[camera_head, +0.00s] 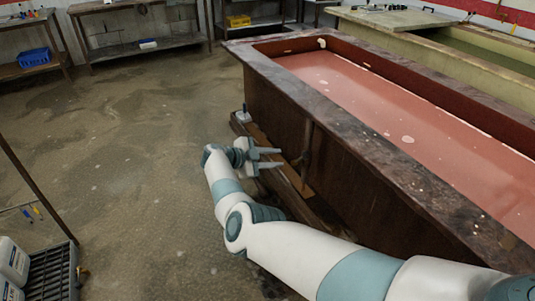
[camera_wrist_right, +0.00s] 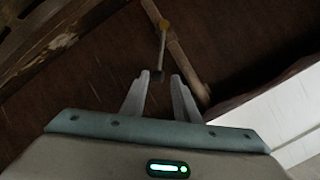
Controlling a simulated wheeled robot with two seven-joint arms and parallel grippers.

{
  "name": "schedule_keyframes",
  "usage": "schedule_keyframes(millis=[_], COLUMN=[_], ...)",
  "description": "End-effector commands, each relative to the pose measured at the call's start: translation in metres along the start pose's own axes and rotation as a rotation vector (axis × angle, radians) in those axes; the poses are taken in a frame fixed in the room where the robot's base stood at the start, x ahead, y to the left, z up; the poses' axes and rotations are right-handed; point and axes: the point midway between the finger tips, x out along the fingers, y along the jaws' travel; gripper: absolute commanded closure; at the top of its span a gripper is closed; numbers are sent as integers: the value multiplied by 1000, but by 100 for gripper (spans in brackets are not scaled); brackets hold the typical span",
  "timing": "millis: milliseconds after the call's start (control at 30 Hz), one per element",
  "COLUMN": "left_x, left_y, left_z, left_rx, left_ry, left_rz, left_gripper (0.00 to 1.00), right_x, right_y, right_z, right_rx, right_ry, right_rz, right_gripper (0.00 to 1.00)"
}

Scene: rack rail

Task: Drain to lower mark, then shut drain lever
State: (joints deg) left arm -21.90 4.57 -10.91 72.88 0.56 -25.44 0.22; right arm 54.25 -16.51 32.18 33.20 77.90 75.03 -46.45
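A long tank (camera_head: 262,62) with a mottled dark rim holds reddish liquid (camera_head: 385,115). A pale line runs along its inner far wall near the liquid surface. I cannot clearly make out which mark is the lower one. My right gripper (camera_head: 279,157) is open beside the tank's near side wall, low down. In the right wrist view, a thin lever (camera_wrist_right: 162,42) with an orange-yellow upper end and dark knob hangs in front of the brown wall. Its knob lies in line with the gap between the open fingertips (camera_wrist_right: 160,82); contact is not visible. My left gripper is out of view.
A wooden ledge (camera_head: 262,137) runs along the tank's foot. A second, greenish tank (camera_head: 440,52) stands behind. White jugs (camera_head: 12,262) and a black crate (camera_head: 55,273) are at lower left. Shelves with a blue bin (camera_head: 34,58) line the back.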

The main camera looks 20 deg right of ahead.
Motion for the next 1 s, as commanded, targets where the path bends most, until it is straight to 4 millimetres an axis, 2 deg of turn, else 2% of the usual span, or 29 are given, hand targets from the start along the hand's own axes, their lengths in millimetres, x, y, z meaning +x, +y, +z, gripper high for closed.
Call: schedule_keyframes(millis=[100, 300, 1000], left_x=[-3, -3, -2], left_y=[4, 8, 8], left_z=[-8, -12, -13], left_rx=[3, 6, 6], left_ry=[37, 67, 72], left_rz=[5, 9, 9], left_gripper=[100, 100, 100], right_x=[-17, -29, -30], right_y=[-1, 0, 0], right_z=[-1, 0, 0], right_rx=[-1, -1, -1], right_ry=[-1, 0, 1], right_rz=[0, 0, 0], right_gripper=[72, 72, 72])
